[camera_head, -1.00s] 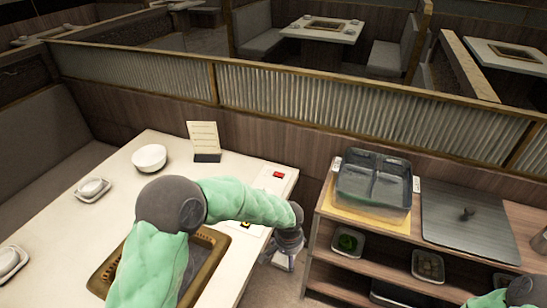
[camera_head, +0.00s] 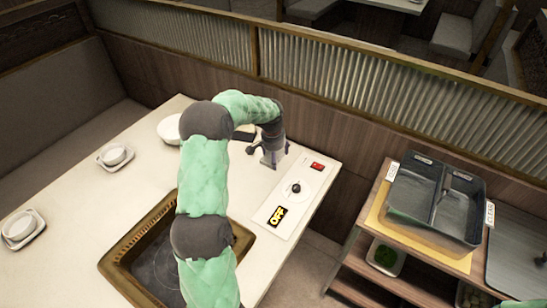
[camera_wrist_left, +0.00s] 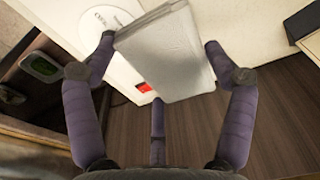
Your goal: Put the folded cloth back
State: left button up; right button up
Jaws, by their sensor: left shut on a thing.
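The folded cloth (camera_wrist_left: 165,55) is a pale grey, flat folded piece, seen close in the left wrist view. It lies between the fingers of my left gripper (camera_wrist_left: 161,48), which is shut on it. In the head view my left gripper (camera_head: 271,155) hangs over the back right part of the table (camera_head: 140,185), beside the control panel. Only a small pale bit of the cloth shows there, and its gap to the table cannot be judged.
The control panel (camera_head: 297,200) has a knob, a red switch and an OFF label. A grill (camera_head: 125,262) is set in the table. A two-well tray (camera_head: 437,200) sits on a shelf unit at right, with labels at its sides. A white bowl (camera_head: 169,128) is partly behind my arm.

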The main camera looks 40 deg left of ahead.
pick_arm(q)
jog(key=w+a+f+b, duration=0.1)
jog(key=w+a+f, duration=0.1)
jog(key=w+f, duration=0.1)
jog(key=w+a+f+b, duration=0.1)
jog(key=w+a+f, duration=0.2)
jog(key=w, duration=0.1)
jog(key=w+a+f+b, duration=0.1)
jog(key=w+a+f, duration=0.2)
jog(key=shift+w+a+f, duration=0.1)
jog(key=shift+w+a, duration=0.1)
jog(key=shift+w, duration=0.1)
jog(key=shift+w+a+f+b, duration=0.15)
jog(key=shift+w+f+b, duration=0.15)
jog(key=shift+f, duration=0.15)
jog(key=shift+f+b, duration=0.3)
jog(key=shift+f, duration=1.1)
jog(key=shift+s, duration=0.1)
jog(key=shift+f, duration=0.2)
jog(key=o, duration=1.1)
jog(key=shift+c, duration=0.2)
